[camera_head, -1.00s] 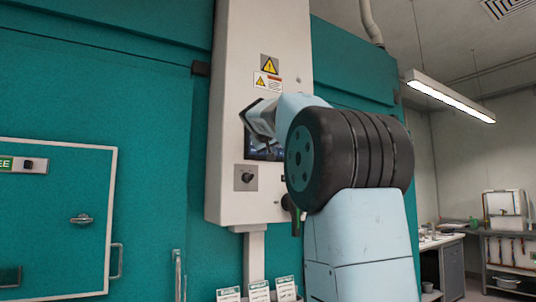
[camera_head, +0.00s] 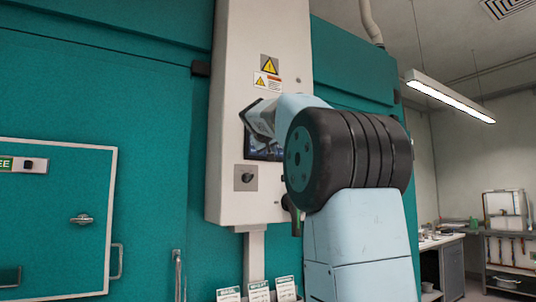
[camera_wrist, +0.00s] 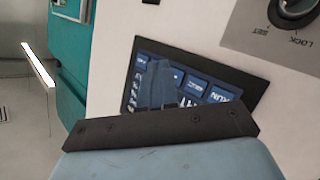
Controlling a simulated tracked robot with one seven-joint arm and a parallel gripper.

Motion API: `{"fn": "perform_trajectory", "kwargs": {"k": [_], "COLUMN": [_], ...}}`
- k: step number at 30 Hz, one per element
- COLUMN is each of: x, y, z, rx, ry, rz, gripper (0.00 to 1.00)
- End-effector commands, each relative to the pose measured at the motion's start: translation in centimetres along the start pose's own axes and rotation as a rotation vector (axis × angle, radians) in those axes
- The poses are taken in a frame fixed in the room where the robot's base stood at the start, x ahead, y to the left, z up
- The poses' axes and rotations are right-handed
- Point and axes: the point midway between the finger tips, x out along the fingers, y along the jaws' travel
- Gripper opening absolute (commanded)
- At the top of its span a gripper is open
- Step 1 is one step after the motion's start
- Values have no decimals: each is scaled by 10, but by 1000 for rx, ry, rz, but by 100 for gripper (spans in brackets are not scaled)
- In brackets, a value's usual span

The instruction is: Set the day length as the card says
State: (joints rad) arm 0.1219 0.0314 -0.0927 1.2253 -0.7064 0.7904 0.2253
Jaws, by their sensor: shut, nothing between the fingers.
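The control screen (camera_head: 256,152) is on the white panel in the head view, mostly behind my arm. In the wrist view the screen (camera_wrist: 222,76) is dark with several blue buttons, tilted and partly upside down; one seems to read RUN. Much of its lower part is covered. My gripper (camera_head: 262,138) is in front of the screen, shut and empty; its fingertips are hard to make out, and I cannot tell whether they touch. Three cards (camera_head: 258,292) stand at the bottom of the head view, cut off, their text too small to read.
A key switch (camera_head: 246,177) sits below the screen; the wrist view shows it (camera_wrist: 297,8) marked LOCK and SET. Warning labels (camera_head: 268,72) are above the screen. A teal chamber door (camera_head: 60,220) is at left. A bench (camera_head: 442,245) stands at right.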

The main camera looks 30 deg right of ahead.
Motion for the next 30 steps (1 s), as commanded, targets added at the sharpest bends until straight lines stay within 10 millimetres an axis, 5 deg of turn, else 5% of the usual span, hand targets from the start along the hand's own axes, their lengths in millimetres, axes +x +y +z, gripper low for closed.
{"fn": "perform_trajectory", "kwargs": {"k": [30], "x": [7], "y": [-5], "z": [-6], "rx": [0], "ry": [0], "rz": [0], "gripper": [0]}}
